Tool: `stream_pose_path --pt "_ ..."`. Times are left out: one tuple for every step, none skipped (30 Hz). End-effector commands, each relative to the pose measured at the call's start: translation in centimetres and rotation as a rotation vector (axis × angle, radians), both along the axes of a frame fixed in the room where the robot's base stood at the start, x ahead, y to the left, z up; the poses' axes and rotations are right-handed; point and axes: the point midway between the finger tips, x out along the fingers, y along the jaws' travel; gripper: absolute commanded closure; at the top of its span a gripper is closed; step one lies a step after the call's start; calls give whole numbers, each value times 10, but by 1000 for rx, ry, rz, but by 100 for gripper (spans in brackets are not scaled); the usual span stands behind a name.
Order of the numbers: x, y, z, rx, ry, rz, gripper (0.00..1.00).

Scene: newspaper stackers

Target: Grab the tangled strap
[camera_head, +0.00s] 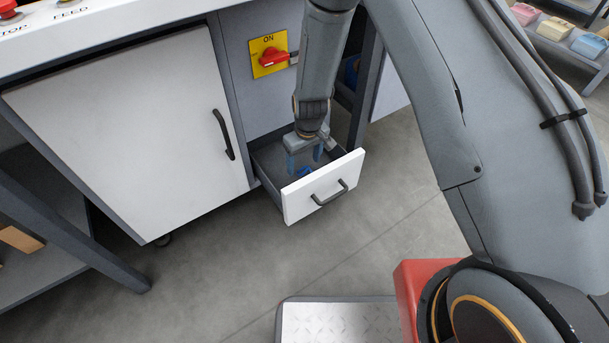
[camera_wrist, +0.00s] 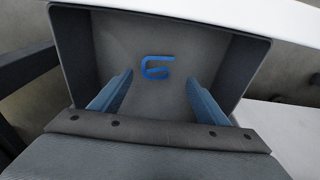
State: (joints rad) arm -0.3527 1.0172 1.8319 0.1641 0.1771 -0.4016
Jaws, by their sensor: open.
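The strap is a small blue curled piece (camera_wrist: 157,69) lying on the grey floor of an open drawer (camera_head: 323,188). In the head view the strap (camera_head: 304,171) shows only as a small blue patch, partly hidden by the drawer front and my fingers. My gripper (camera_head: 304,161) points down into the drawer from above. In the wrist view its two blue fingers (camera_wrist: 157,92) are spread apart, with the strap between and just beyond their tips. The gripper is open and empty. I cannot tell the exact height of the fingertips above the strap.
The drawer walls stand close around my gripper. A white cabinet door (camera_head: 140,128) with a black handle is left of the drawer. A yellow panel with a red switch (camera_head: 272,57) is above it. Grey floor (camera_head: 215,270) in front is clear.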

Motion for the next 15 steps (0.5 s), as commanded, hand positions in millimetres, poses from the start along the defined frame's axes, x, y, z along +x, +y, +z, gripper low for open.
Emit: stream_pose_path --pt "1 0 -5 0 0 0 31" --pt "1 0 -7 0 0 0 31" --pt "2 0 -9 0 0 0 31" --pt "2 0 -10 0 0 0 31" --pt "2 0 -13 0 0 -1 31" --pt "3 -1 -17 0 1 -1 31" --pt "4 -1 -21 0 1 -1 31" --pt "5 -1 -25 -1 2 -1 31" --pt "6 -1 -30 -1 2 0 31" --pt "7 -2 -34 -1 2 0 31" --pt "8 -2 -38 -1 1 0 31" --pt "9 -1 -45 -1 2 0 31" --pt "9 -1 -49 -1 2 0 31" --pt "9 -1 -52 -1 1 1 31" --pt "10 0 -55 -1 1 1 31"
